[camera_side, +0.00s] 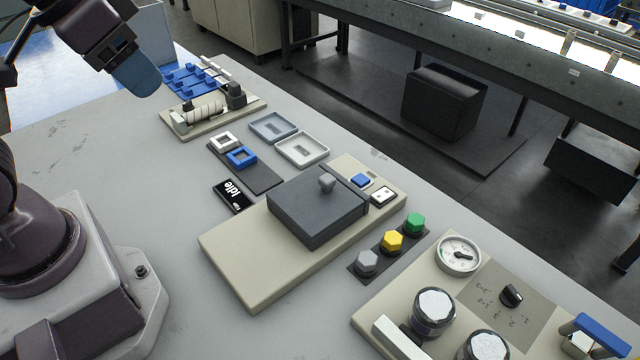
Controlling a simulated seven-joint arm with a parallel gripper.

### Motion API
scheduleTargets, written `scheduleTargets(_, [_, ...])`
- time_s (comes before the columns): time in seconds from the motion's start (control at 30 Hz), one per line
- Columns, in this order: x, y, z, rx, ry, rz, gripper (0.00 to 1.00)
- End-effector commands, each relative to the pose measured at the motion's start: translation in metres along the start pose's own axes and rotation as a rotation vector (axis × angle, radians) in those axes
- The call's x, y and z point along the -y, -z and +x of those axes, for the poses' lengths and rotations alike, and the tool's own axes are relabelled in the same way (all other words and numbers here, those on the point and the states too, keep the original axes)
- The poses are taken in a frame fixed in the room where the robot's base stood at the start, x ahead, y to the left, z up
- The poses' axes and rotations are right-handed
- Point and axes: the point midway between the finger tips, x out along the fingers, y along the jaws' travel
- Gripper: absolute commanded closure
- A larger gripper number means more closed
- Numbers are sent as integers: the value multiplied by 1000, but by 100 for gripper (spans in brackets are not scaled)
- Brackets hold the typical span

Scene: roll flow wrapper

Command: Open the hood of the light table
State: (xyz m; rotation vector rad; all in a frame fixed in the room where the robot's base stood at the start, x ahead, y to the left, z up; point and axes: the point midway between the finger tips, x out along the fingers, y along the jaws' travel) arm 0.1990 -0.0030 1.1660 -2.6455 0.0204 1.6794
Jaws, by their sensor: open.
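The light table has a beige base (240,262) and lies in the middle of the bench. Its dark grey box-shaped hood (316,212) sits flat and closed on the base. A grey knob (327,183) stands on top of the hood, towards its back edge. My gripper (137,76) is open and empty at the upper left, raised above the bench and well away from the hood. Its blue fingertip shows, and the fingers overlap in this view. What lies under the hood is hidden.
A dark strip with grey, yellow and green hex buttons (392,241) lies right of the hood. A panel with a gauge (459,254) and knobs is at the front right. Two shallow trays (302,149) and a roller fixture (208,110) lie behind. Bench at left is clear.

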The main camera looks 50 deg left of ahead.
Motion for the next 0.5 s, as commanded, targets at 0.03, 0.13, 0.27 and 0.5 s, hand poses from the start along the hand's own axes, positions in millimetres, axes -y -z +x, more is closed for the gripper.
scheduleTargets(0.03, [-2,2,9,45,-5,9,47])
scheduleTargets(0.13, [-7,15,25,127,-14,28,47])
scheduleTargets(0.27, [-16,41,51,229,-23,46,47])
scheduleTargets(0.5, [-37,90,118,383,-22,57,47])
